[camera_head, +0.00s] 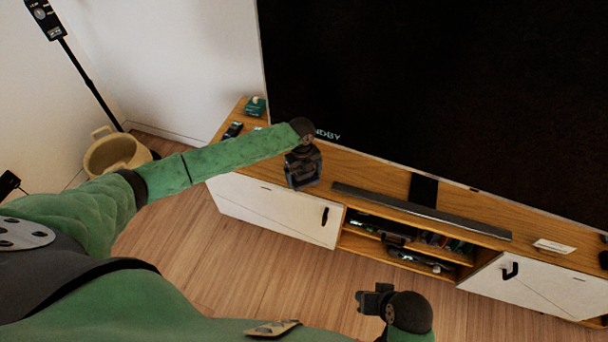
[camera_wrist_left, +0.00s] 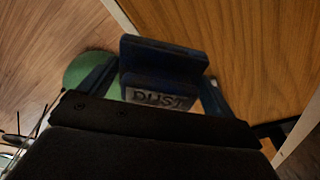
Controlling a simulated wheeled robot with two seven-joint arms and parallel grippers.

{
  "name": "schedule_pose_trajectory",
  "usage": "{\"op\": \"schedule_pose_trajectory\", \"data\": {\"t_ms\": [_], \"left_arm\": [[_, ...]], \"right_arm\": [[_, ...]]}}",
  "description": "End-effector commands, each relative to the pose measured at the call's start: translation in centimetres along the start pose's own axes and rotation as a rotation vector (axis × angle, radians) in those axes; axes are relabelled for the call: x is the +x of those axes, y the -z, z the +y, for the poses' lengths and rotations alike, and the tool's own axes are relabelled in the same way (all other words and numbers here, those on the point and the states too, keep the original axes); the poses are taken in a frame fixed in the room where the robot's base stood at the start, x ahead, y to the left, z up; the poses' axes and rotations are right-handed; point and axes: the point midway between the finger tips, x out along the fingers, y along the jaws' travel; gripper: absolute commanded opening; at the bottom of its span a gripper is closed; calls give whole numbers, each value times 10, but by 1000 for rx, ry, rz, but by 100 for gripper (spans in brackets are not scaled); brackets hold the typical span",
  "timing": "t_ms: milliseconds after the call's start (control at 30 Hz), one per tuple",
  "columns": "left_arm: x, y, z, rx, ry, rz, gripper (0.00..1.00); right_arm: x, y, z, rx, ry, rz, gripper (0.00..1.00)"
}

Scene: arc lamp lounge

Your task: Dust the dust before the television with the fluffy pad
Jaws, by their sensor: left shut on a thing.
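The television (camera_head: 440,90) is a large dark screen above a wood-topped cabinet (camera_head: 358,172). My left gripper (camera_head: 303,172) is over the cabinet's front edge, left of the soundbar. In the left wrist view, the left gripper (camera_wrist_left: 155,88) is shut on a dark blue block, the fluffy pad (camera_wrist_left: 162,62), with a label reading "DUST". The pad's underside is hidden, and I cannot tell whether it touches the wood. I cannot make out any dust on the cabinet top. My right gripper (camera_head: 372,299) is low, in front of the cabinet; its jaws are unclear.
A long dark soundbar (camera_head: 420,211) lies along the cabinet top, right of my left gripper. A remote (camera_head: 233,130) and a green box (camera_head: 256,107) are at the left end. A white card (camera_head: 553,246) lies at the right. A beige basket (camera_head: 117,153) stands on the floor.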

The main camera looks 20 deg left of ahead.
Motion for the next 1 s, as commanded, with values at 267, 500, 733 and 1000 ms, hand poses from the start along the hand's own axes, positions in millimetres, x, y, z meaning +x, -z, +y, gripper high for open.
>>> {"op": "schedule_pose_trajectory", "data": {"t_ms": [267, 500, 733, 1000], "left_arm": [[-14, 2, 0, 0, 0, 0, 72], [-15, 2, 0, 0, 0, 0, 72], [-31, 4, 0, 0, 1, -1, 72], [-45, 5, 0, 0, 1, 0, 72]], "right_arm": [[-11, 4, -2, 0, 0, 0, 36], [-12, 5, -3, 0, 0, 0, 36], [-25, 10, -6, 0, 0, 0, 36], [-37, 15, -8, 0, 0, 0, 36]]}}
